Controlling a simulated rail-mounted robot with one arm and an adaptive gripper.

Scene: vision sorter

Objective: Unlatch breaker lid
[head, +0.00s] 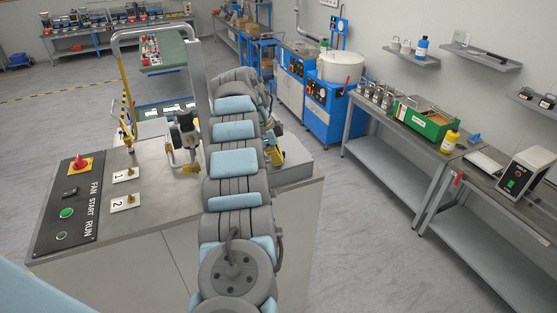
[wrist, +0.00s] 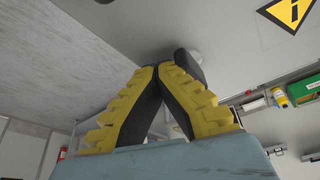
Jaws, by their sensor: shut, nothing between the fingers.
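In the wrist view my gripper (wrist: 160,70) is shut and empty, its yellow-ridged fingers meeting in a point. The piece may be the latch and the panel the lid. The right finger partly hides the dark piece, and I cannot tell whether they touch. A yellow warning triangle (wrist: 287,12) marks the panel. In the head view my arm covers the middle, and I cannot make out the gripper or the breaker lid.
In the head view a grey cabinet (head: 170,222) carries a black control panel (head: 70,205), a red-and-yellow switch (head: 79,166) and brass valve fittings (head: 128,140). A bench with a green box (head: 420,128) stands at right. The floor (head: 365,240) between is clear.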

